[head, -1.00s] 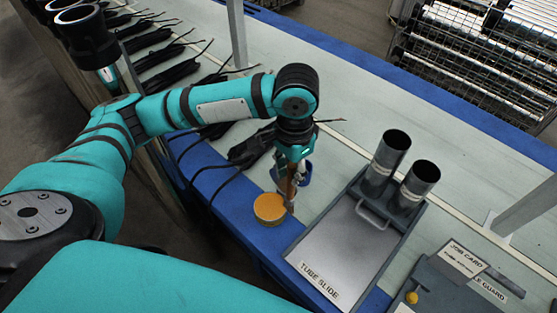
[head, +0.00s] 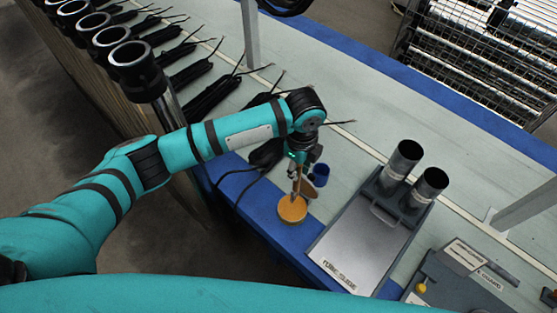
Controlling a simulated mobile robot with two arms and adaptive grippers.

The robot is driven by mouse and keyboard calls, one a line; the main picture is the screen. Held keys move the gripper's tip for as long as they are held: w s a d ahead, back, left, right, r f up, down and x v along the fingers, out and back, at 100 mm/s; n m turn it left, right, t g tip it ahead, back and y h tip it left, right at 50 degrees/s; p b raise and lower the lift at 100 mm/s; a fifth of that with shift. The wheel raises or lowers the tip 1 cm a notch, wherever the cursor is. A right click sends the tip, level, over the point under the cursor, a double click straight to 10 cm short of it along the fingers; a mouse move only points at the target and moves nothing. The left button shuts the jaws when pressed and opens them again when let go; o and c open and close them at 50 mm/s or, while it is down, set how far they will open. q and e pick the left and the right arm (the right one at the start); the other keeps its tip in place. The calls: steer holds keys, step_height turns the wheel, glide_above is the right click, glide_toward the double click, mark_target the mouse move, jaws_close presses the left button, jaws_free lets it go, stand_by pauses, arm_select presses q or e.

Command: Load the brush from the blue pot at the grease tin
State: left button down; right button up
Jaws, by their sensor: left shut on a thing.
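My left gripper (head: 297,171) is shut on a thin brush (head: 297,187) and holds it roughly upright, pointing down. The brush's lower end meets the grease tin (head: 293,218) in the picture; I cannot tell whether it touches the orange grease. The tin is round and shallow and stands on the blue edge strip of the bench. The small blue pot (head: 321,175) stands just right of the gripper. A brown disc (head: 309,188), perhaps the tin's lid, shows between pot and tin. My right gripper is out of view.
The grey tube slide (head: 357,248), with two upright metal tubes (head: 403,160), stands right of the tin. Black cable bundles (head: 212,96) lie along the bench at the back left. A row of dark tubes (head: 133,62) stands at the left. A grey fixture (head: 460,280) is at lower right.

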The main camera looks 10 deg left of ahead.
mark_target(295, 183)
arm_select(q)
steer(key=shift+f+m+b, duration=0.5)
steer(key=shift+f+b, duration=0.25)
steer(key=shift+f, duration=0.05)
step_height(295, 183, down, 4)
steer(key=b, duration=0.5)
steer(key=shift+f, duration=0.25)
steer(key=shift+a, duration=0.1)
steer(key=shift+f+b, duration=0.4)
steer(key=shift+f, duration=0.1)
steer(key=shift+p, duration=0.3)
stand_by(1.2)
steer(key=shift+f, duration=0.15)
stand_by(0.7)
